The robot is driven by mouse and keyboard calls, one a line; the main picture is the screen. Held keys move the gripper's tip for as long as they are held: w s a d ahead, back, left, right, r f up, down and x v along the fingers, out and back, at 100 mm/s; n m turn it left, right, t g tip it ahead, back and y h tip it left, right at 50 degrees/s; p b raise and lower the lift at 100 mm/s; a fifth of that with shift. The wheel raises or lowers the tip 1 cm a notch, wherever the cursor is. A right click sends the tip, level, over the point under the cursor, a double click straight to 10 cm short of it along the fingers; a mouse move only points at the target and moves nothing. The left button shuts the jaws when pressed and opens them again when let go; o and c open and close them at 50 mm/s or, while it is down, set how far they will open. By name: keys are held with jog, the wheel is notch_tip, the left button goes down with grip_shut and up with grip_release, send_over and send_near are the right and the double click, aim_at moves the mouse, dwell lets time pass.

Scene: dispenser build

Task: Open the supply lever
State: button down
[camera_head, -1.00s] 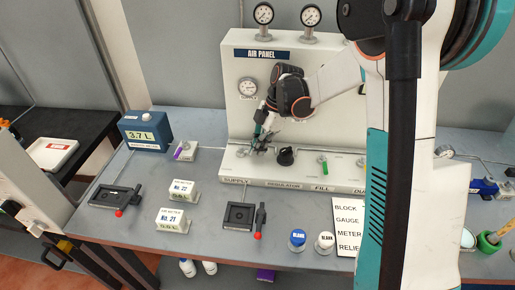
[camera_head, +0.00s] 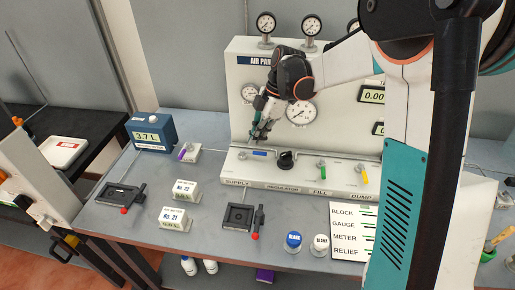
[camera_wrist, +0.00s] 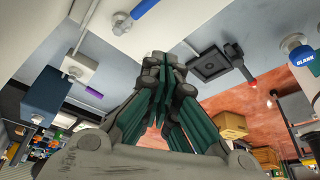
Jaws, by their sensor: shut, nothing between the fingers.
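The supply lever is a small blue handle (camera_head: 260,153) on the ledge of the white air panel (camera_head: 290,186), above the SUPPLY label. It lies sideways, pointing right from its valve. It also shows at the top of the wrist view as a blue handle (camera_wrist: 143,8) on a round grey valve. My gripper (camera_head: 256,138) is just above the lever in the head view, fingers pointing down. In the wrist view its fingers (camera_wrist: 163,60) are together and empty, with a gap in the picture between them and the lever.
A black regulator knob (camera_head: 286,160) stands right of the lever, then a green fill lever (camera_head: 322,169) and a yellow dump lever (camera_head: 363,173). Gauges are on the panel behind. A blue 3.7 L box (camera_head: 152,133) and a purple-handled valve (camera_head: 188,153) stand left.

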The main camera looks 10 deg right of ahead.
jog(key=shift+w+d+r, duration=0.15)
jog(key=shift+w+r, duration=0.05)
jog(key=shift+r, duration=0.5)
jog(key=shift+w+d+r, duration=0.15)
jog(key=shift+r, duration=0.5)
jog(key=shift+w, duration=0.1)
